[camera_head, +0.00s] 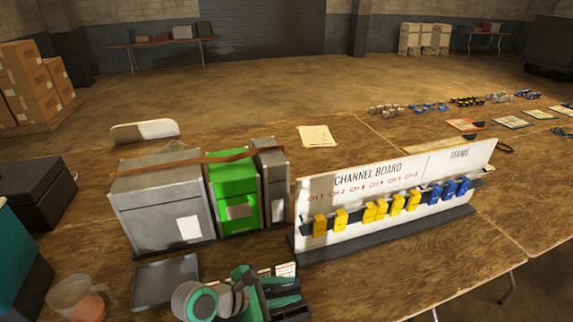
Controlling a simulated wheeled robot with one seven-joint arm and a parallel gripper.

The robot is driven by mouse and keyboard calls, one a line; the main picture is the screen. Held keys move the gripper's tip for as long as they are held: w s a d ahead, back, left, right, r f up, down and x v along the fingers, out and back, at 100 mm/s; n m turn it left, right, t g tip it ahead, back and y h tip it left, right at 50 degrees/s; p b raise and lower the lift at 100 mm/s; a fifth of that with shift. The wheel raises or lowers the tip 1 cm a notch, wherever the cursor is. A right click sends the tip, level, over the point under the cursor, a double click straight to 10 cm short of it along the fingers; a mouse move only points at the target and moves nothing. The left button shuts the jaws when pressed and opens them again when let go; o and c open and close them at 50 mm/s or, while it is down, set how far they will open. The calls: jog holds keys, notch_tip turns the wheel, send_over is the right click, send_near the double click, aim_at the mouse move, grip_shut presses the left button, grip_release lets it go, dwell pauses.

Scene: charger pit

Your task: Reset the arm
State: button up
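A teal, white and dark grey thing (210,298) shows at the bottom edge, left of centre, partly cut off by the frame. The wooden table (370,290) spreads out in front of me.
A white channel board (400,171) with yellow and blue tags stands mid-table. Grey cases (160,205) and a green one (235,185) stand left of it. A grey tray (165,283) and a clear jug (75,295) sit nearer. Bare tabletop shows at the front right.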

jog(key=w+d+f+m+t, duration=0.1)
jog(key=w+d+f+t, duration=0.15)
jog(key=d+t, duration=0.5)
jog(key=s+f+m+y, duration=0.3)
jog(key=s+f+y, duration=0.3)
jog(key=s+f, duration=0.4)
jog(key=s+a+r+m+y, duration=0.1)
jog(key=s+a+m, duration=0.1)
jog(key=s+m, duration=0.3)
jog(key=s+a+r+m+t+y, duration=0.1)
jog(key=s+m, duration=0.4)
jog(key=s, duration=0.7)
jog(key=s+a+r+m+t+y, duration=0.1)
jog(key=s+a+r+m, duration=0.2)
jog(key=s+m, duration=0.3)
jog(key=shift+s+a, duration=0.8)
jog(key=shift+s, duration=0.5)
